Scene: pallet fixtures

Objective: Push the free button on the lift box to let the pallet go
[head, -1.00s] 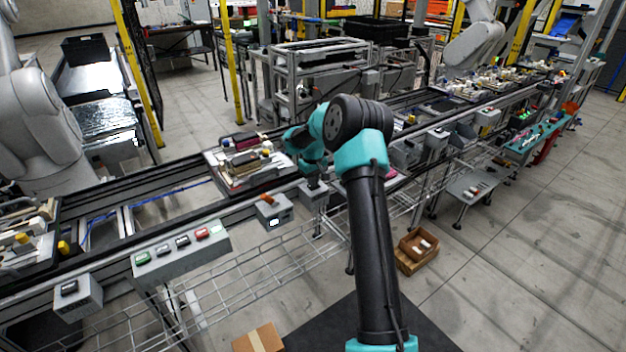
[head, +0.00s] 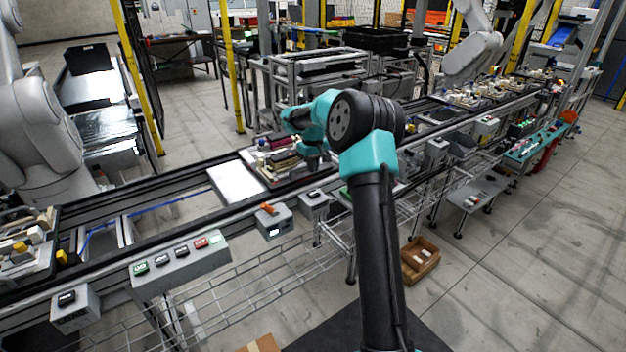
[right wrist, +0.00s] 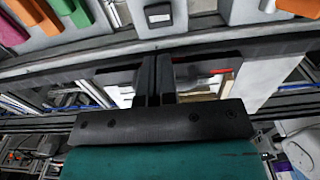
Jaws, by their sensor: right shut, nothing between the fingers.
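A small grey box (head: 314,205) with a black button (head: 313,195) stands on the front rail; I cannot read its label. The button also shows at the top of the right wrist view (right wrist: 158,14). The loaded pallet (head: 266,175) is on the conveyor behind it, carrying dark and cream parts, partly hidden by my right arm. My right gripper (right wrist: 155,78) is shut and empty, over the conveyor side of the rail and apart from the button. In the head view its fingertips are mostly hidden. My left gripper is not in view.
A box with an orange switch (head: 268,209) stands just left of the button box. A panel with several coloured buttons (head: 180,262) is farther left. A bare pale plate (head: 237,184) lies left of the pallet. Another loaded pallet (head: 22,262) is at far left.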

